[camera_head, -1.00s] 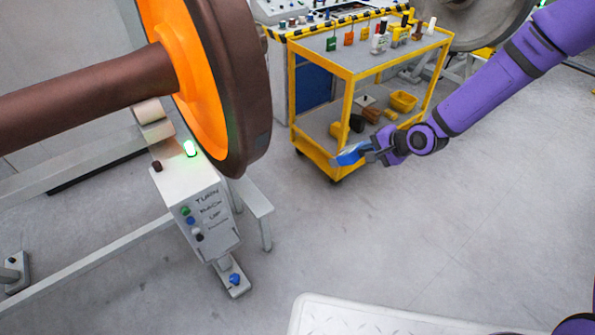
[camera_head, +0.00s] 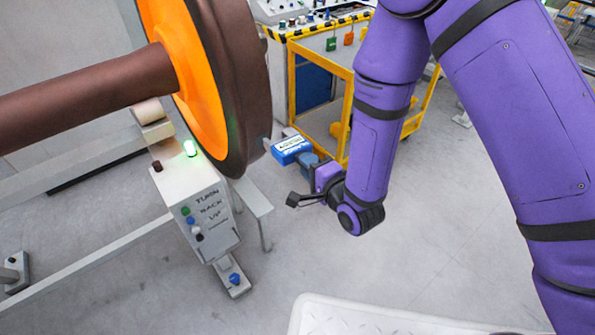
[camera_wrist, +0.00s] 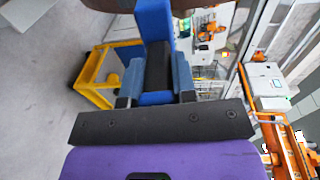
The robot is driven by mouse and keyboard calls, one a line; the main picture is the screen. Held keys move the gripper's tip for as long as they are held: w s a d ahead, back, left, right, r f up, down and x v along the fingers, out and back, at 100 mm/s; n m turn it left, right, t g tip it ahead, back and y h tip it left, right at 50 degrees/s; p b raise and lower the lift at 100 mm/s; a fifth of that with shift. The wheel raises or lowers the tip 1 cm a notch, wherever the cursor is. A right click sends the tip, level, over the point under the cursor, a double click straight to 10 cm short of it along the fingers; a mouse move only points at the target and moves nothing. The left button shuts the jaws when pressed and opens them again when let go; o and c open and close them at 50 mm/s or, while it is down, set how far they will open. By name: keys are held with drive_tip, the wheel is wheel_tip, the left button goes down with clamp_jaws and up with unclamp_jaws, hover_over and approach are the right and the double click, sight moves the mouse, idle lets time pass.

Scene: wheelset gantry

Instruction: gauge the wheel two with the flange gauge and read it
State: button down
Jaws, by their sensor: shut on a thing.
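The wheel (camera_head: 205,80) has an orange face and a dark brown rim, on a brown axle (camera_head: 90,95) at the left. My gripper (camera_head: 310,165) is shut on the flange gauge (camera_head: 292,150), a blue block with a pale label. The gauge is held at the lower right of the wheel's rim, close to it; I cannot tell whether it touches. In the wrist view the blue gauge (camera_wrist: 153,22) is between the fingers, its far end close under a dark brown edge. The label is too small to read.
A white control box (camera_head: 195,195) with a lit green lamp stands below the wheel. A yellow-framed cart (camera_head: 348,100) is behind my arm, partly hidden. A white textured surface (camera_head: 350,318) is at the bottom. Open grey floor lies between.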

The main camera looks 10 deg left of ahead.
drive_tip(key=y, duration=0.2)
approach(273, 149)
drive_tip(key=shift+s+d+r+n, duration=0.1)
drive_tip(key=shift+s+r+n, duration=0.2)
drive_tip(key=shift+s+r, duration=0.4)
drive_tip(key=shift+w, duration=0.1)
drive_tip(key=shift+x, duration=4.95)
drive_tip(key=shift+d, duration=0.1)
idle(0.3)
